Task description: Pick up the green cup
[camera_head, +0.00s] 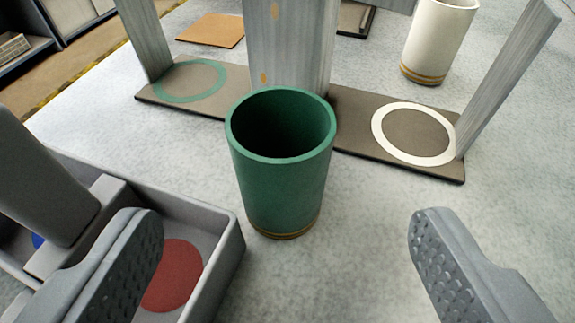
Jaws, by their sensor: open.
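The green cup (283,188) stands upright on the pale speckled table, in the middle of the camera view. Its open top faces up and it looks empty inside, and a thin gold band runs round its foot. My gripper (290,250) is open, with one finger at the lower left and the other at the lower right. The cup is beyond the fingertips, between them in the picture and apart from both.
A brown board (350,148) with a green ring (190,64) and a white ring (375,124) lies behind the cup, with grey uprights (287,50). A white cup (437,40) stands behind right. A grey tray (228,268) with a red disc (175,275) is at lower left.

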